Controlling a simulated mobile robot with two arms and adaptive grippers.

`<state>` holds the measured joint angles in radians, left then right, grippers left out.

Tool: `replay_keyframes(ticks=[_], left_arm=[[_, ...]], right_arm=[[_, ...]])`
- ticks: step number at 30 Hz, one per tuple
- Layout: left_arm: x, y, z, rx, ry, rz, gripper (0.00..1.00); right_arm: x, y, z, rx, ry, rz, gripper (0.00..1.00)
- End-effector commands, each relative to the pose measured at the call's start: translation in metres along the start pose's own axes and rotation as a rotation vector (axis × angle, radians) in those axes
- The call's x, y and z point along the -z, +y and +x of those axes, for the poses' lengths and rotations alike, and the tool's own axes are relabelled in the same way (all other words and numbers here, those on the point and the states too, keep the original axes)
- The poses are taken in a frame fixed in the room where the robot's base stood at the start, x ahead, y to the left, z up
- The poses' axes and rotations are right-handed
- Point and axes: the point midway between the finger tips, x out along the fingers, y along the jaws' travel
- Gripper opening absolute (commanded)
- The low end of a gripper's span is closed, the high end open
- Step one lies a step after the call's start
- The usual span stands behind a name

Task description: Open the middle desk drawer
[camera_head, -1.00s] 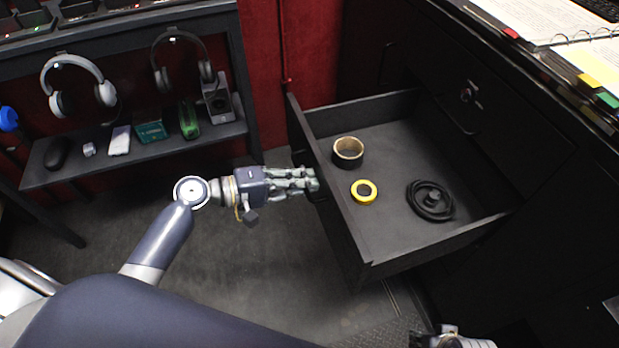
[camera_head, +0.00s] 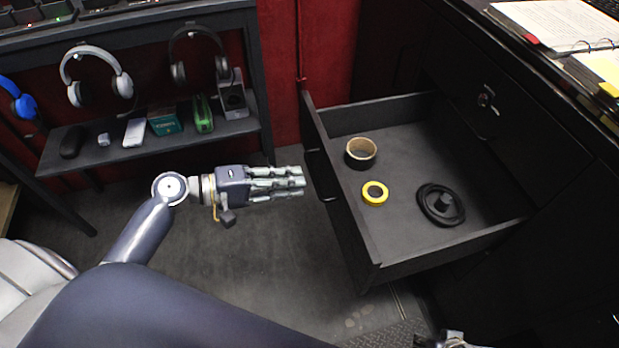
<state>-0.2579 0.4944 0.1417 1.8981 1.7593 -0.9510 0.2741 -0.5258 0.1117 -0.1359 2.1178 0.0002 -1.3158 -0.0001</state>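The black desk drawer (camera_head: 400,262) is pulled well out of the dark desk, below a closed drawer front with a lock (camera_head: 486,97). Its dark handle (camera_head: 326,180) is on the left-facing front panel. My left gripper (camera_head: 304,182) is just left of that handle, apart from it. Its fingers are extended and look open, with nothing between them. A small part of what seems my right gripper (camera_head: 452,341) shows at the bottom edge; its fingers are mostly cut off.
In the drawer lie a tan-and-black tape roll (camera_head: 361,152), a yellow tape roll (camera_head: 375,193) and a coiled black cable (camera_head: 440,204). A shelf (camera_head: 60,162) with small items and hanging headphones (camera_head: 97,78) stands left. The floor below my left gripper is clear.

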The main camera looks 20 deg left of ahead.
Motion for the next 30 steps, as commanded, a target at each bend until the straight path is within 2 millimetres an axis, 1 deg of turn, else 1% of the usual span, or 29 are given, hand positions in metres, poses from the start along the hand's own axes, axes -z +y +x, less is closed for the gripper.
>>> replay_keyframes(ticks=[1, 3, 6, 10, 15, 28, 30], left_arm=[[0.000, -0.001, -0.012, 0.003, 0.001, 0.000, 0.17], [0.000, -0.001, -0.025, 0.003, 0.000, -0.001, 0.17], [0.000, -0.001, -0.041, 0.001, 0.000, -0.001, 0.17], [0.000, 0.000, -0.054, 0.000, 0.001, -0.001, 0.17], [0.000, 0.000, -0.059, 0.000, 0.000, 0.001, 0.17], [0.000, 0.000, -0.059, -0.001, 0.000, 0.000, 0.17], [-0.002, -0.003, -0.058, 0.007, -0.003, 0.004, 0.17]], right_arm=[[0.000, 0.000, 0.000, 0.000, 0.000, 0.000, 0.40], [0.000, 0.000, 0.000, -0.001, 0.001, 0.000, 0.40], [0.000, 0.000, 0.000, -0.001, 0.001, 0.000, 0.40], [0.000, 0.001, 0.000, -0.001, 0.001, 0.000, 0.40], [0.000, 0.001, 0.000, -0.001, 0.001, 0.000, 0.40], [0.001, 0.001, 0.000, -0.001, 0.001, 0.000, 0.40], [0.000, 0.000, 0.000, -0.001, 0.001, 0.000, 0.40]])
